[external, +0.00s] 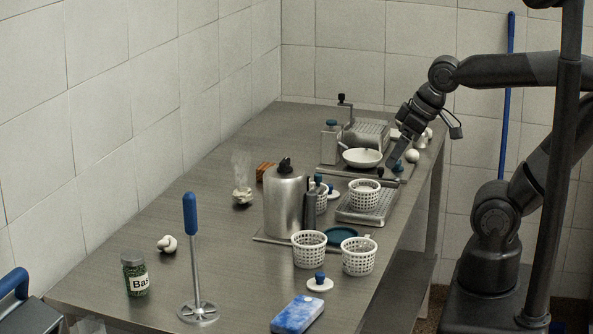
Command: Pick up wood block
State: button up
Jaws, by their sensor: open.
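A small orange-brown block (264,170), which looks like the wood block, lies on the table to the left of and behind the metal canister. Part of it is hidden by the canister. My gripper (393,162) points down over the right far part of the table, beside a white bowl. It is open and well to the right of the block, with nothing seen in it. Its fingertips are small and dark here.
A metal canister (285,200) stands between the block and the near baskets. White perforated baskets (309,249) stand at the middle and right. A white bowl (362,158) and a clear bottle (330,143) are at the back.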

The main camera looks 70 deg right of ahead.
jog(key=w+d+r, duration=0.2)
jog(key=w, duration=0.4)
jog(key=w+d+r, duration=0.2)
jog(key=w, duration=0.4)
jog(key=g, duration=0.1)
send_over(266, 166)
jog(key=s, duration=0.3)
notch_tip(266, 166, down, 17)
jog(key=x, duration=0.6)
jog(key=s+x, duration=0.1)
jog(key=x, duration=0.3)
jog(key=shift+w+d+f, duration=0.1)
jog(key=shift+f, duration=0.15)
jog(key=shift+c, duration=0.3)
jog(key=c, duration=1)
jog(key=shift+r, duration=0.1)
